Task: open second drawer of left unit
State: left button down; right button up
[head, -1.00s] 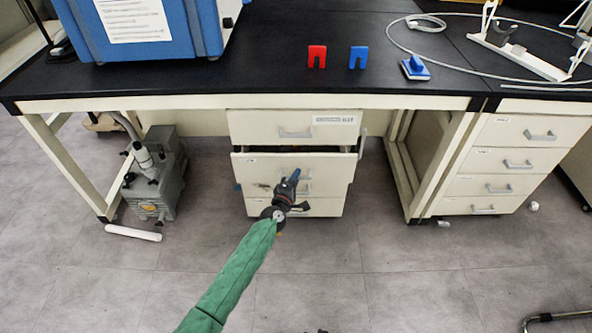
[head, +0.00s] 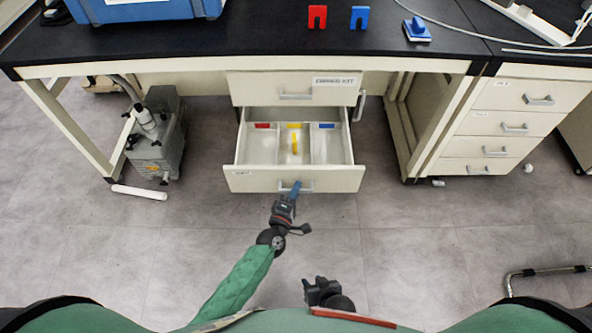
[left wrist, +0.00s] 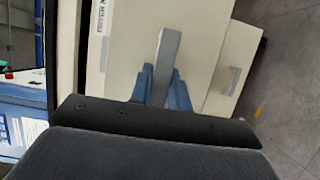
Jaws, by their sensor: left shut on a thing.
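The left drawer unit (head: 283,92) stands under the bench. Its second drawer (head: 262,182) is pulled well out and shows compartments inside. My left gripper (head: 295,188) is at the drawer front, with its blue fingers shut on the grey handle (head: 308,185). In the left wrist view, the gripper (left wrist: 163,88) has a finger on each side of the handle (left wrist: 168,45). My right gripper (head: 322,290) is low in the head view, away from the unit; its jaws are too unclear to read.
A pump (head: 155,135) stands on the floor at left. The right drawer unit (head: 500,125) is shut. Red (head: 317,16) and blue (head: 359,17) pieces stand on the bench. The floor before the drawer is clear.

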pick_arm(q)
jog(key=shift+s+f, duration=0.1)
jog(key=shift+s, duration=2.75)
jog(key=c, duration=1.3)
grip_release()
jog(key=v, duration=0.7)
jog(key=shift+s+a, duration=0.2)
jog(key=shift+s, duration=0.1)
